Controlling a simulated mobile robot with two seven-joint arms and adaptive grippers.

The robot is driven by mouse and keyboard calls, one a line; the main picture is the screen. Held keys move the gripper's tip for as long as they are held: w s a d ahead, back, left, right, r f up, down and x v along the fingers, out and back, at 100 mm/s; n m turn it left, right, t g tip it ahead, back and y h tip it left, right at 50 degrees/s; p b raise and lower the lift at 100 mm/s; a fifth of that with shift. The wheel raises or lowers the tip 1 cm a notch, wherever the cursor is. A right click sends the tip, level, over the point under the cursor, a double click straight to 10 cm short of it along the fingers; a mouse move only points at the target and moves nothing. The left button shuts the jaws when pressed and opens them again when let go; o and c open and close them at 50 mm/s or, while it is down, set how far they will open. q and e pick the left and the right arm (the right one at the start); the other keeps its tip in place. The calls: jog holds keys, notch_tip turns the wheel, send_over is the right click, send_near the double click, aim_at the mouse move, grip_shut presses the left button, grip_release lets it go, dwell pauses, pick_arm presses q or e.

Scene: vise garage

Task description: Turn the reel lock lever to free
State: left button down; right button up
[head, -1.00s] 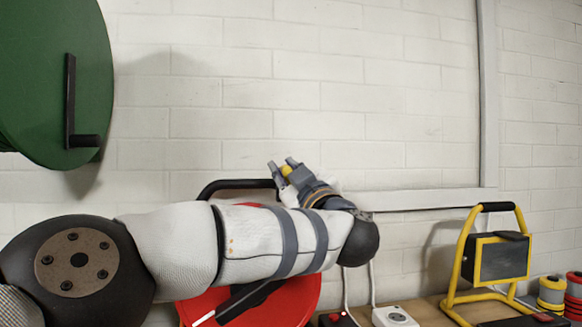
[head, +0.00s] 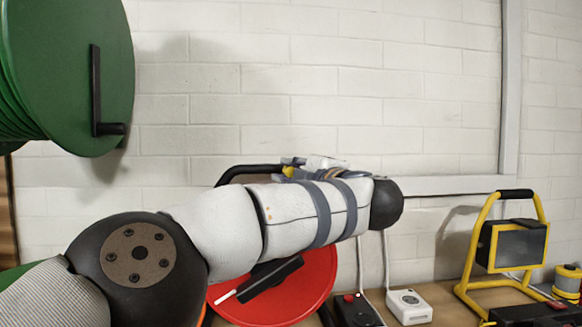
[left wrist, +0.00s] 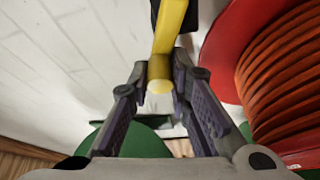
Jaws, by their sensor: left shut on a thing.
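The yellow lever (left wrist: 171,25) shows in the left wrist view, running up from between my fingers, with a pale rounded end towards me. My left gripper (left wrist: 158,75) is shut on it. In the head view, my left gripper (head: 291,164) lies low behind my own forearm, and only a small bit of yellow shows at its fingertips. The red reel (head: 319,283) is below my forearm and partly covered by it. In the left wrist view the red reel (left wrist: 221,50), wound with orange cable, stands right of the fingers. My right gripper is out of view.
A green reel (head: 70,60) with a black crank hangs at upper left. A black curved handle (head: 240,170) rises behind my forearm. A white box (head: 409,306), a black box with a red button (head: 357,310) and a yellow-framed lamp (head: 512,245) stand on the bench at right.

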pick_arm(q)
jog(key=shift+d+r+n, duration=0.1)
jog(key=shift+n, duration=0.3)
dwell(0.3)
jog(key=c, duration=1.5)
grip_release()
jog(key=shift+f, duration=0.2)
jog(key=v, duration=1.2)
jog(key=shift+r, duration=0.1)
jog(key=shift+d, duration=0.1)
